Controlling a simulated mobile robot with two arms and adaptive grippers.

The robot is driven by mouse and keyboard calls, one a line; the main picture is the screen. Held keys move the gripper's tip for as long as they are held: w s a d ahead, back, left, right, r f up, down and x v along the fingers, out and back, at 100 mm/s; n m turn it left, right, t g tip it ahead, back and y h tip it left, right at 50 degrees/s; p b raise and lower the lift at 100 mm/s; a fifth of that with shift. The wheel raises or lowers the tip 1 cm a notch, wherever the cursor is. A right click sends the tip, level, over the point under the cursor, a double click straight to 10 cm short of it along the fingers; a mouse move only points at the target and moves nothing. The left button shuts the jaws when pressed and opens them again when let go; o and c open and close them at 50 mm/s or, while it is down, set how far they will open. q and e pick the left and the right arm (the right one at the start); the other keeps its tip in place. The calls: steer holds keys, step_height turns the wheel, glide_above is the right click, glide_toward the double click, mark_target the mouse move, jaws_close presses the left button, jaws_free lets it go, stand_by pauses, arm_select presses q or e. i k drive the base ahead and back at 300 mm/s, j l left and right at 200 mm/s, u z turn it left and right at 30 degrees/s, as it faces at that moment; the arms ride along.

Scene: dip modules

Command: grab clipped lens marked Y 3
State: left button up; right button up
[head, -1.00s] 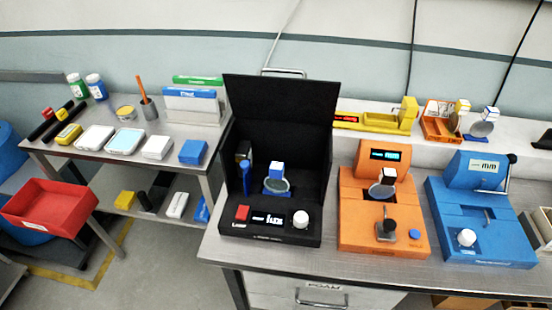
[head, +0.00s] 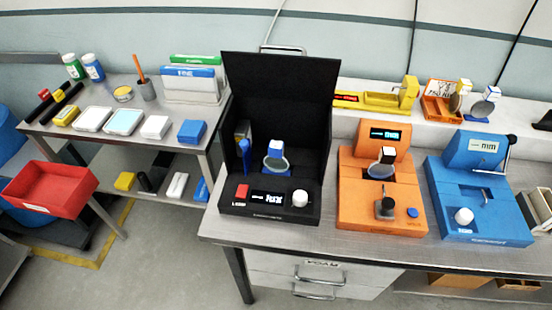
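Several round lenses with cube-shaped clips are in view, and I cannot read a mark on any of them. One lens with a blue and white clip (head: 275,157) stands inside the open black box (head: 270,211). One with a black and white clip (head: 381,166) sits on the orange instrument (head: 352,207). One with a yellow and white clip (head: 460,97) and one with a blue and white clip (head: 484,105) stand at the small orange tray (head: 437,109) at the back right. Neither of my grippers is in view.
A blue instrument (head: 487,227) stands right of the orange one. A yellow device (head: 377,103) is on the back ledge. On the left, a metal side table (head: 107,143) holds boxes, bottles and a pen cup. A red bin (head: 48,189) stands in front of it. Grey floor shows between.

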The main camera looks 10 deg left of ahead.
mark_target(275, 163)
steer(key=i+j, duration=0.15)
steer(key=j, duration=0.2)
steer(key=i+j, duration=0.1)
steer(key=j, duration=0.25)
steer(key=i+j, duration=0.15)
steer(key=j, duration=0.2)
steer(key=i+j, duration=0.1)
steer(key=j, duration=0.3)
